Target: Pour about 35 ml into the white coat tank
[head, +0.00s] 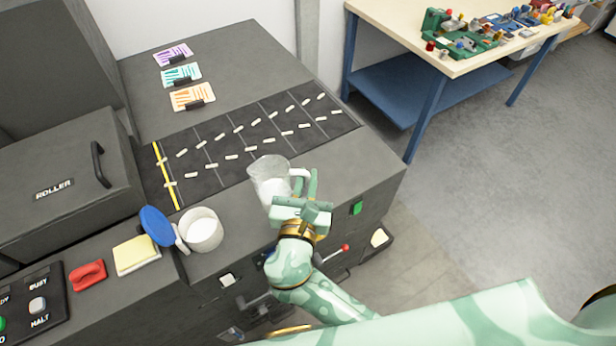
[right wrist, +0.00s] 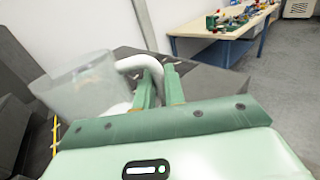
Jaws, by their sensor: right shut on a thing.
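The jug leans a little in the wrist view. The white coat tank (head: 204,232) is a round white pot on the machine's front ledge, left of the jug and apart from it. Its blue lid (head: 157,226) stands open. My left gripper is not in view.
Several small white pieces lie on the black belt (head: 235,176) behind the jug. A yellow sponge (head: 136,254), a red block (head: 88,275) and a button panel (head: 38,305) lie left of the tank. The roller cover (head: 60,170) rises at left. A workbench (head: 400,30) stands beyond.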

